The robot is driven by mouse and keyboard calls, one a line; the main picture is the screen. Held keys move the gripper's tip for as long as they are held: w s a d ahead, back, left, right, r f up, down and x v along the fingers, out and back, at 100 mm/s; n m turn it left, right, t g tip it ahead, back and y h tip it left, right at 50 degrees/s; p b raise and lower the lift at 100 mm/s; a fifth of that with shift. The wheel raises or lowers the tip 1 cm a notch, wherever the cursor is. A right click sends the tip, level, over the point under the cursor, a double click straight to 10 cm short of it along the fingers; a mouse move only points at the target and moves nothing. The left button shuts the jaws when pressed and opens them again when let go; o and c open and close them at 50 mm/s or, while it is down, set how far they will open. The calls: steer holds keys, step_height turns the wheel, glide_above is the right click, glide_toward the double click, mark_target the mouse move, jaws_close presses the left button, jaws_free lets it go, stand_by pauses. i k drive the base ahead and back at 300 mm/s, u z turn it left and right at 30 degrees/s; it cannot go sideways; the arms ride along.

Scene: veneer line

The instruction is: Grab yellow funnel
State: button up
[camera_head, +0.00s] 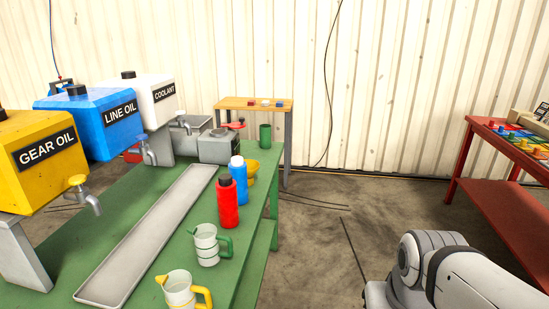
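A yellow, funnel-like object (253,168) stands near the right edge of the green bench (150,190), toward its far end. It is partly hidden behind a blue bottle (238,188). Only its upper yellow part shows to the right of the bottle. My arm's pale links show at the bottom right, off the bench, over the floor. My gripper is outside the picture.
A red bottle (228,203), a green-handled jug (208,244) and a yellow-handled jug (181,290) line the bench's right edge. A green mug (265,136) stands beyond. A long drip tray (150,235) lies below the oil tanks. Floor is clear between bench and red table (500,165).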

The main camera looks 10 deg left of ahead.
mark_target(253, 166)
steer(key=i, duration=2.4)
steer(key=u, duration=1.7)
